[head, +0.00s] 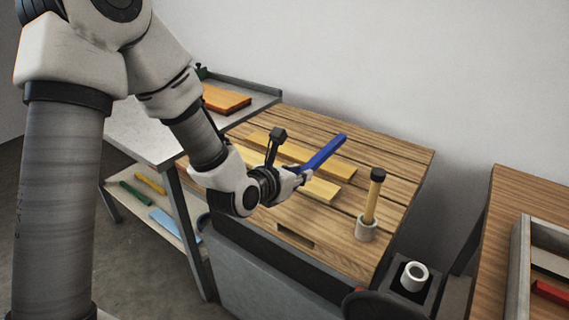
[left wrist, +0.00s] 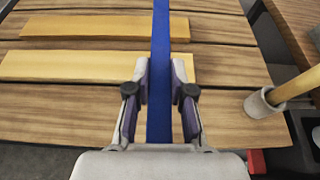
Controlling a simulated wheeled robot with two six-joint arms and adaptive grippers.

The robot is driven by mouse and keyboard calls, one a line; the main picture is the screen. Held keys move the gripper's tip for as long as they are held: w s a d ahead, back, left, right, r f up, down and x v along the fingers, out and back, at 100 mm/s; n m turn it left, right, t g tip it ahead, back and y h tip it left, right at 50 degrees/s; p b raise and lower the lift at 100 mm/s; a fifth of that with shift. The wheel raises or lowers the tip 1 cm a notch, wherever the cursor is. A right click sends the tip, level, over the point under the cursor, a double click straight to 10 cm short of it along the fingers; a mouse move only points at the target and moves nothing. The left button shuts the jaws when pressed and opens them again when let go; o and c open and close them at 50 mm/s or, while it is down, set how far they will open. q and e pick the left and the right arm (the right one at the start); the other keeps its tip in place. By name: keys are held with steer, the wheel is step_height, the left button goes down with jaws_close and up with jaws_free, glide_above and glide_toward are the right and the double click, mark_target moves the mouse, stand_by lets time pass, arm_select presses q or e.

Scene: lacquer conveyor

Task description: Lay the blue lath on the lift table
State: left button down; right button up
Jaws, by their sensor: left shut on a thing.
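The blue lath (head: 325,152) is a long straight bar, held above the slatted wooden top (head: 395,160) in the middle of the head view. My left gripper (head: 300,178) is shut on the lath near its close end. In the left wrist view the lath (left wrist: 160,50) runs lengthwise between the two fingers of the left gripper (left wrist: 160,75) and on away over the top. I cannot tell for sure which surface is the lift table; the slatted wooden top is the one under the lath. My right gripper is not in view.
Two pale yellow boards (head: 318,186) (head: 335,166) lie on the slatted top under the lath. A grey cup (head: 367,229) with a yellow-handled tool (head: 374,195) stands to the right. A grey bench (head: 150,130) with an orange board (head: 225,98) is at the left.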

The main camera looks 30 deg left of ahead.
arm_select(q)
steer(key=shift+w+a+r+p, duration=0.1)
steer(key=shift+w+a+p, duration=0.2)
steer(key=shift+a, duration=0.35)
steer(key=shift+w+a+p, duration=0.1)
steer(key=shift+a+p, duration=0.25)
steer(key=shift+a, duration=0.25)
steer(key=w+a, duration=0.2)
steer(key=a, duration=0.1)
steer(key=w+a+f+p, duration=0.1)
steer(key=w+a, duration=0.1)
steer(key=a, duration=0.1)
steer(key=w+a, duration=0.2)
steer(key=shift+a+f+p, duration=0.4)
step_height(320, 180, down, 4)
steer(key=shift+w+r, duration=0.1)
steer(key=shift+r, duration=0.15)
